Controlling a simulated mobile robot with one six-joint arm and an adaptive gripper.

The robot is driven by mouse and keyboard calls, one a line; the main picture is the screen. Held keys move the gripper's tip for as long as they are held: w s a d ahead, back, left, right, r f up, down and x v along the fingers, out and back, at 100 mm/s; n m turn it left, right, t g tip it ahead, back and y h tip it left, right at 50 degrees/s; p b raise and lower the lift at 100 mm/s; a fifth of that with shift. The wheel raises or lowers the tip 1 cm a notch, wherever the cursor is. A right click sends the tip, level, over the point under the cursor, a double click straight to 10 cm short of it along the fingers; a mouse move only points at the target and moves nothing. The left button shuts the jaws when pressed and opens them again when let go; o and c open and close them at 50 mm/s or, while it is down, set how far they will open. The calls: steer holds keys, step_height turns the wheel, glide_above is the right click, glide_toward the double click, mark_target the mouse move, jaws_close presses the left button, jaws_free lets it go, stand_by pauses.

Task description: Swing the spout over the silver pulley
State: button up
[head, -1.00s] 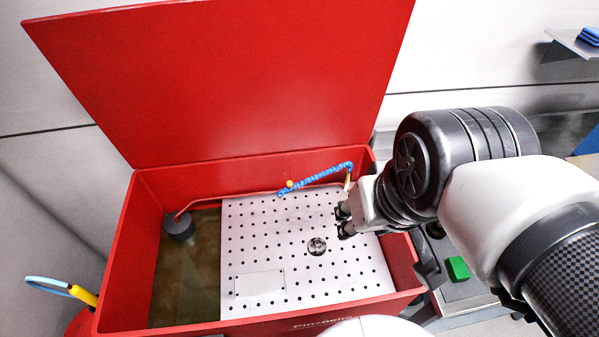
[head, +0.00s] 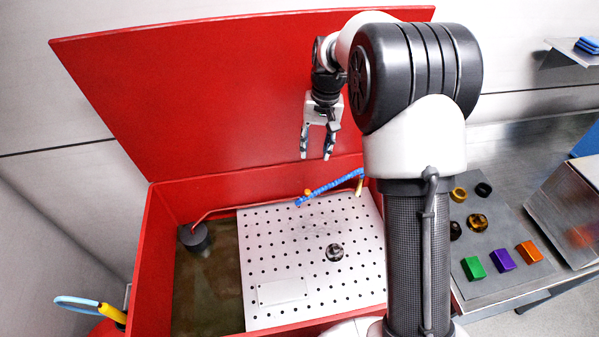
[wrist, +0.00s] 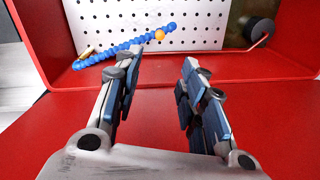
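The silver pulley (head: 334,252) lies on the plate, in front of and apart from the spout tip. My gripper (head: 317,157) is open and empty, pointing down in front of the raised red lid, above and behind the spout. In the wrist view my gripper (wrist: 158,70) has its fingers spread, with the spout (wrist: 125,48) beyond them, not touched.
The tub's raised lid (head: 200,90) stands behind my gripper. A dark round pump (head: 194,237) sits in the tub's left part. On the right bench, a grey mat (head: 500,232) bears green, purple and orange blocks and several rings or pulleys. My arm hides the tub's right side.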

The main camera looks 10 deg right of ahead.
mark_target(308, 191)
steer(key=f+b, duration=0.1)
steer(key=f, duration=0.5)
steer(key=a+f+b, duration=0.1)
steer(key=f, duration=0.5)
steer(key=f+b, duration=0.2)
steer(key=f, duration=0.4)
steer(key=shift+w+a, duration=0.25)
steer(key=shift+w, duration=0.1)
steer(key=shift+r, duration=0.1)
steer(key=shift+c, duration=0.6)
jaws_close()
